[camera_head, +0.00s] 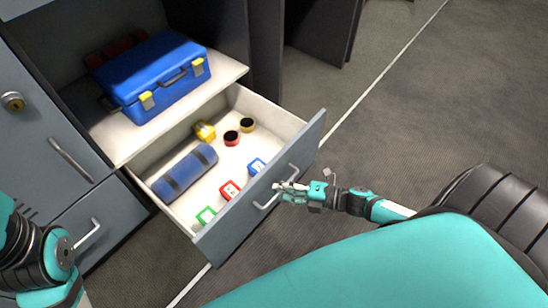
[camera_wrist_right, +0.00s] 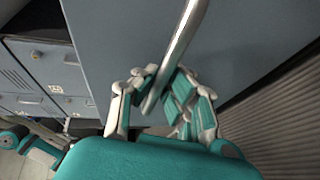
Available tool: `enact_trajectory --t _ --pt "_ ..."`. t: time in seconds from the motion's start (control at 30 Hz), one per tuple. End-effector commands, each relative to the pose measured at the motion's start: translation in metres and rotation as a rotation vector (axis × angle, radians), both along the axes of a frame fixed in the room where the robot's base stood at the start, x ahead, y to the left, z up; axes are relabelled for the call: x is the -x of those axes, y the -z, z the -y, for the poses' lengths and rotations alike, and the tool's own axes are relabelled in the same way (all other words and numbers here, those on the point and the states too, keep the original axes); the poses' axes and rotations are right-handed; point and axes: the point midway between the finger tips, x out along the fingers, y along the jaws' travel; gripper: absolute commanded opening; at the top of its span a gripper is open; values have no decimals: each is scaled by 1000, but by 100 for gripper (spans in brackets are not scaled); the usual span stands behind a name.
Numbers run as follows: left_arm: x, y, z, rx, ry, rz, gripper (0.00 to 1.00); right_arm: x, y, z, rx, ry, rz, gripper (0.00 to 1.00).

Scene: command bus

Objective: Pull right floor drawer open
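The right floor drawer (camera_head: 262,207) is pulled well out from the cabinet, and its inside shows. Its bar handle (camera_head: 277,188) is on the grey front; it also crosses the right wrist view as a metal bar (camera_wrist_right: 178,52). My right gripper (camera_head: 288,187) is at this handle. In the right wrist view its fingers (camera_wrist_right: 160,88) curl in around the bar from both sides and look closed on it. Part of the grip is hidden behind the fingers. My left arm shows at the lower left of the head view, but its gripper is out of frame.
The drawer holds a blue roll (camera_head: 185,172), a yellow item (camera_head: 205,131), tape rolls (camera_head: 231,138) and small coloured boxes (camera_head: 229,190). A blue toolbox (camera_head: 153,78) stands on the shelf (camera_head: 112,137) above. A shut drawer (camera_head: 100,225) is to the left. Open floor (camera_head: 430,110) lies right.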

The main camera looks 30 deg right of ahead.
Motion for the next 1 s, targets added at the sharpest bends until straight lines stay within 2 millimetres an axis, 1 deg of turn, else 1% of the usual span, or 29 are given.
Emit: enact_trajectory --t 0.03,0.4,0.6,0.67,0.9,1.0 --pt "0 0 0 0 0 -3 40 0 -2 1 -6 3 1 0" --pt "0 1 0 0 1 -4 40 1 -2 1 -7 2 2 0" --pt "0 1 0 0 1 -4 40 1 -2 1 -4 2 2 28" --pt "0 1 0 0 1 -4 40 2 -1 1 -4 1 2 34" --pt "-1 1 0 0 0 -5 40 2 -1 1 -1 0 0 34" --pt "-1 1 0 -1 0 -6 40 6 -1 5 -1 0 -1 34"
